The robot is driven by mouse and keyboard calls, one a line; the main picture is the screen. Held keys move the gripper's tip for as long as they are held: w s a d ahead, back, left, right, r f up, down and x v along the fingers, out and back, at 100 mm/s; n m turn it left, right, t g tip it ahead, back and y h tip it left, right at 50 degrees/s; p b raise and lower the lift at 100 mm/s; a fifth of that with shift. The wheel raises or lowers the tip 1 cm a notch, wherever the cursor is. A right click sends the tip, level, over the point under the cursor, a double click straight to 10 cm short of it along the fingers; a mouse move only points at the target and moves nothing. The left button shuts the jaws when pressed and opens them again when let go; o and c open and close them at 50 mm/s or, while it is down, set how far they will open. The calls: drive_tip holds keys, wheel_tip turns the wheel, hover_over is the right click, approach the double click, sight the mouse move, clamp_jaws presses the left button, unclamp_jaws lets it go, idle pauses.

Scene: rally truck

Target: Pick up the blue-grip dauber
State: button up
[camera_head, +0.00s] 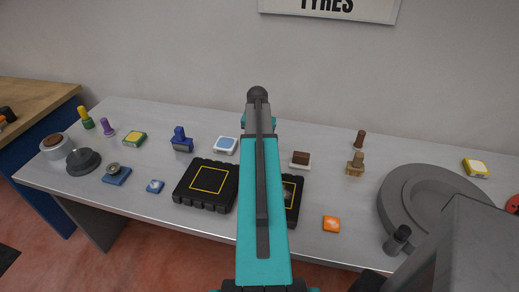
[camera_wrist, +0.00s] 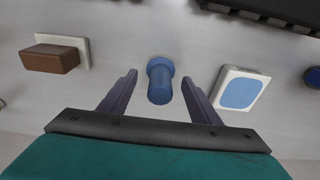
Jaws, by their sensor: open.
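The blue-grip dauber (camera_wrist: 160,84) shows in the wrist view as a rounded blue grip standing on the grey table, with a wider blue part at its far end. My gripper (camera_wrist: 160,76) is open, with one purple-grey finger on each side of the dauber. A gap shows between the grip and each finger, so neither appears to touch it. In the head view my teal arm reaches over the table's middle and hides the dauber and the fingers.
A white-framed blue pad (camera_wrist: 240,89) lies right of the fingers in the wrist view, and a brown block (camera_wrist: 50,58) lies left. In the head view a black case (camera_head: 207,186), a blue stamp (camera_head: 181,141) and a large grey disc (camera_head: 425,190) occupy the table.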

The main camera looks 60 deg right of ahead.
drive_tip(key=shift+c, duration=0.4)
drive_tip(key=c, duration=1.1)
drive_tip(key=shift+r, duration=0.2)
drive_tip(key=shift+r+b, duration=1.15)
drive_tip(key=shift+r, duration=3.7)
